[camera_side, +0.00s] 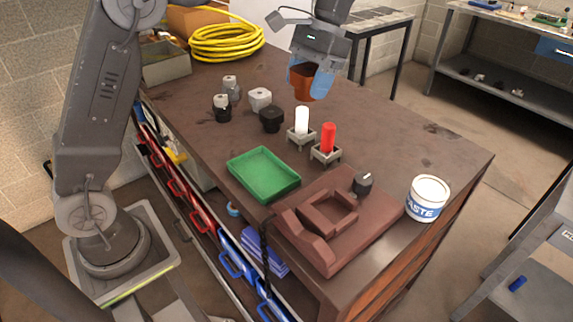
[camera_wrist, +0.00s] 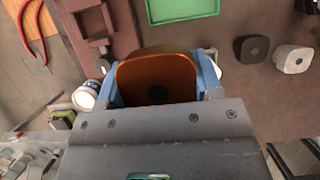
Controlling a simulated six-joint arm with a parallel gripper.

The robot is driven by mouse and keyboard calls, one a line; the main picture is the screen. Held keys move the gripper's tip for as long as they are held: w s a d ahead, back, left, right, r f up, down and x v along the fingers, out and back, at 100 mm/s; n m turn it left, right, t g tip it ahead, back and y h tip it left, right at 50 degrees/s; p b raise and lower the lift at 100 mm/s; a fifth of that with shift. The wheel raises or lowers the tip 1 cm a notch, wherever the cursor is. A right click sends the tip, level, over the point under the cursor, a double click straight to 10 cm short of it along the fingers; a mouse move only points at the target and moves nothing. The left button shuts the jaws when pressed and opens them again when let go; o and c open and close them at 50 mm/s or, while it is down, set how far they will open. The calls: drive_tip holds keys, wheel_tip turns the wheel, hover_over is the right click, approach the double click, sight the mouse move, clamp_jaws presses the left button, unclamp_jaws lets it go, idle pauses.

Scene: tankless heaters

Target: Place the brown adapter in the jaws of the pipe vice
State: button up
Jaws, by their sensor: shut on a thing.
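The brown adapter (camera_side: 303,84) is between the blue fingers of my gripper (camera_side: 312,82). My gripper is shut on it and holds it above the far part of the bench. In the wrist view the adapter (camera_wrist: 157,80) shows as an orange-brown rounded square with a dark spot, between the two blue fingers (camera_wrist: 158,85). The pipe vice (camera_side: 335,220) is a dark red-brown block at the near end of the bench, with an empty square recess between its jaws. The vice (camera_wrist: 95,28) also shows at the upper left of the wrist view. The adapter is well apart from it.
A green tray (camera_side: 263,174) lies beside the vice. A white cylinder (camera_side: 301,121) and a red cylinder (camera_side: 328,138) stand in small holders. Black and grey fittings (camera_side: 271,119), a paste tub (camera_side: 427,198) and a coiled yellow hose (camera_side: 226,41) are also on the bench (camera_side: 400,140).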

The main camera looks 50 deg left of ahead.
drive_tip(key=shift+w+a+f+n, duration=0.15)
drive_tip(key=shift+w+a+n, duration=0.15)
drive_tip(key=shift+n, duration=0.1)
drive_tip(key=w+a+f+n+t+h, duration=0.1)
drive_tip(key=w+a+f+n, duration=0.1)
drive_tip(key=a+n, duration=0.3)
drive_tip(key=w+a+f+n+t+h, duration=0.2)
drive_tip(key=a+f+n, duration=0.1)
drive_tip(key=a+n, duration=0.3)
drive_tip(key=w+a+f+n+t+h, duration=0.1)
drive_tip(key=w+a+f+n, duration=0.1)
drive_tip(key=a+n, duration=0.3)
drive_tip(key=shift+w+a+f+h, duration=0.15)
drive_tip(key=shift+a, duration=0.6)
drive_tip(key=shift+w+a+f+h, duration=0.15)
drive_tip(key=shift+a, duration=0.6)
drive_tip(key=n, duration=0.1)
hover_over(319, 131)
drive_tip(key=a, duration=0.2)
drive_tip(key=shift+t, duration=0.3)
drive_tip(key=f, duration=0.7)
drive_tip(key=shift+d+f, duration=0.15)
drive_tip(key=shift+d, duration=0.1)
drive_tip(key=shift+f, duration=1.95)
drive_tip(key=shift+f, duration=0.15)
drive_tip(key=o, duration=0.9)
drive_tip(key=shift+f, duration=0.1)
drive_tip(key=shift+o, duration=0.2)
